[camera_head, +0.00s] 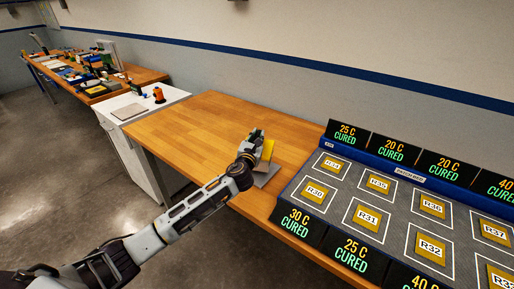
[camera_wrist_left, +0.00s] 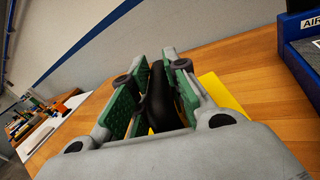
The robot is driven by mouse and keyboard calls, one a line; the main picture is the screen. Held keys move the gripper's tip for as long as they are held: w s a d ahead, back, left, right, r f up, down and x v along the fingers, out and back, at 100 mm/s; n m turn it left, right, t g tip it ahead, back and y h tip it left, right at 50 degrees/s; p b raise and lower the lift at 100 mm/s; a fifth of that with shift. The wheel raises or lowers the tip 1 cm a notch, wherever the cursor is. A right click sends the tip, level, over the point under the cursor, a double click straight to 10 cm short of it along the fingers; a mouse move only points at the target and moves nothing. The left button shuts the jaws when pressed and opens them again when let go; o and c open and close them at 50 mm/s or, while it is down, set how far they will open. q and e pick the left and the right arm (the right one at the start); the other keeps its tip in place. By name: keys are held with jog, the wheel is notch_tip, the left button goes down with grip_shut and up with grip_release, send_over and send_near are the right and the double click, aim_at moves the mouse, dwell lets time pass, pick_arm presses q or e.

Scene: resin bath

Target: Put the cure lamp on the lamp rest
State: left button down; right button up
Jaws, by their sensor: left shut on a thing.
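My left gripper (camera_head: 254,145) is over the wooden bench, left of the sample tray. In the left wrist view its green-padded fingers (camera_wrist_left: 150,98) are shut on a black, rounded handle (camera_wrist_left: 160,97), which I take to be the cure lamp. The rest of the lamp is hidden by the gripper. The yellow piece also shows in the wrist view (camera_wrist_left: 222,98), partly behind a finger. I cannot tell whether lamp and rest touch.
A blue-edged tray (camera_head: 309,160) with several labelled yellow samples and "CURED" signs fills the bench's right side. The wooden bench (camera_head: 205,118) is clear at the back left. A white cabinet (camera_head: 140,104) and a cluttered far bench (camera_head: 150,75) stand to the left.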

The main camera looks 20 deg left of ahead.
jog(key=shift+w+a, duration=0.2)
jog(key=shift+a, duration=0.2)
pick_arm(q)
jog(key=shift+f+b, duration=0.35)
jog(key=shift+f, duration=1.55)
pick_arm(e)
jog(key=shift+d+f, duration=0.35)
jog(key=shift+w, duration=0.1)
pick_arm(q)
jog(key=c, duration=1.8)
grip_release()
jog(key=shift+f, duration=0.2)
jog(key=o, duration=0.4)
jog(key=shift+r, duration=0.2)
